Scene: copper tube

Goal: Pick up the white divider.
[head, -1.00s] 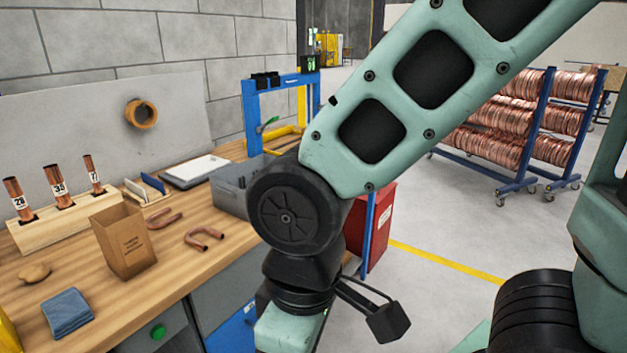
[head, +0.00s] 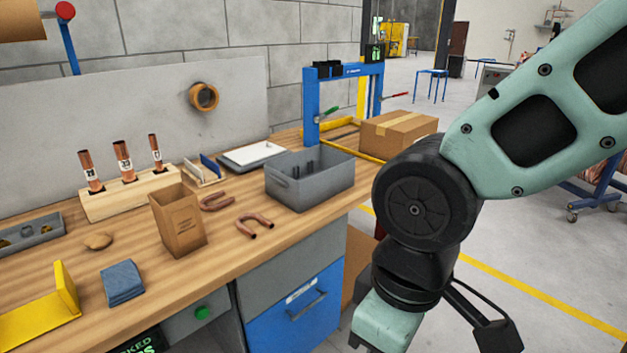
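A small wooden rack (head: 205,182) stands on the workbench near the back wall panel. An upright blue divider (head: 211,166) stands in it. A pale, thin upright piece beside it on the left looks like the white divider (head: 193,172); it is small and its edges are hard to tell. Only my arm shows, at the right and well apart from the rack, running down past the bench's front edge and out of the bottom of the picture.
A grey bin (head: 310,182), a cardboard box (head: 398,131) and a white-topped flat item (head: 253,153) are right of the rack. A brown paper bag (head: 178,222), bent copper tubes (head: 254,226) and a tube stand (head: 130,196) are nearby. Bare bench (head: 225,248) lies in front.

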